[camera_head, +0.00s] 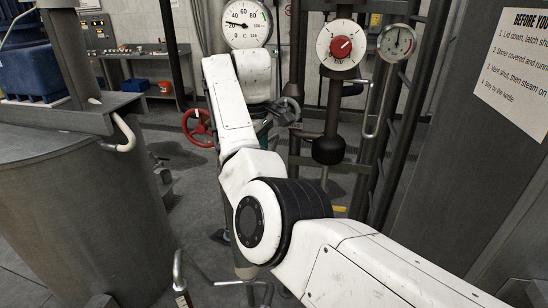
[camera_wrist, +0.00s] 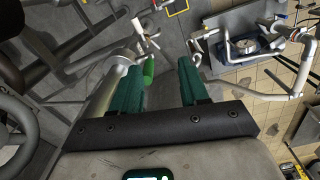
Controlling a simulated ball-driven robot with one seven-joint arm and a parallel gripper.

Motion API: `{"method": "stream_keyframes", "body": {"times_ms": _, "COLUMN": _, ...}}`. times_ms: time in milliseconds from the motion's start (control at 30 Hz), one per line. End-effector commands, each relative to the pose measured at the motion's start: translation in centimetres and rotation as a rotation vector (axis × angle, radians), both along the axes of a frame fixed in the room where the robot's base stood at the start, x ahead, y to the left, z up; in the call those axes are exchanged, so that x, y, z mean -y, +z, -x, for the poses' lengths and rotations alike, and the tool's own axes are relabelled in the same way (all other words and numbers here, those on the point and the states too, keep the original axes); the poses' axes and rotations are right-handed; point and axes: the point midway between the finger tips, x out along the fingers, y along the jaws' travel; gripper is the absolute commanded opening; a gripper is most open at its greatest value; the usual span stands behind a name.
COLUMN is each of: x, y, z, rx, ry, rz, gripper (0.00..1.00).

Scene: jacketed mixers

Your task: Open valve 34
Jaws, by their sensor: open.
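No number 34 can be read in either view, so I cannot tell which valve bears it. A red handwheel (camera_head: 198,127) stands left of my forearm in the head view. A grey handwheel (camera_head: 288,109) shows just right of my wrist, partly hidden. My gripper (camera_wrist: 160,66) is open, with two green fingers apart and nothing clasped. A small green handle-like piece (camera_wrist: 149,69) appears between the fingers, close to the left one; I cannot tell its distance. Part of a dark curved rim (camera_wrist: 27,140) shows at the left edge of the wrist view.
A dial with a red knob (camera_head: 341,47) and a round gauge (camera_head: 246,23) stand behind my arm. A large grey vessel (camera_head: 75,210) fills the left. Vertical pipes and a sign panel (camera_head: 515,65) stand right. A bench (camera_head: 150,52) is at the back left.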

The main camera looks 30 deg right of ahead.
Motion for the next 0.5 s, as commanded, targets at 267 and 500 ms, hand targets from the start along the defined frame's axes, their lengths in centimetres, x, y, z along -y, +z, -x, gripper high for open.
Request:
{"method": "stream_keyframes", "body": {"times_ms": 267, "x": -0.5, "y": 1.0, "z": 1.9, "rx": -0.003, "ry": 0.003, "rz": -0.005, "gripper": 0.44}}
{"method": "stream_keyframes", "body": {"times_ms": 500, "x": -0.7, "y": 2.2, "z": 4.7, "rx": -0.004, "ry": 0.001, "rz": -0.007, "gripper": 0.44}}
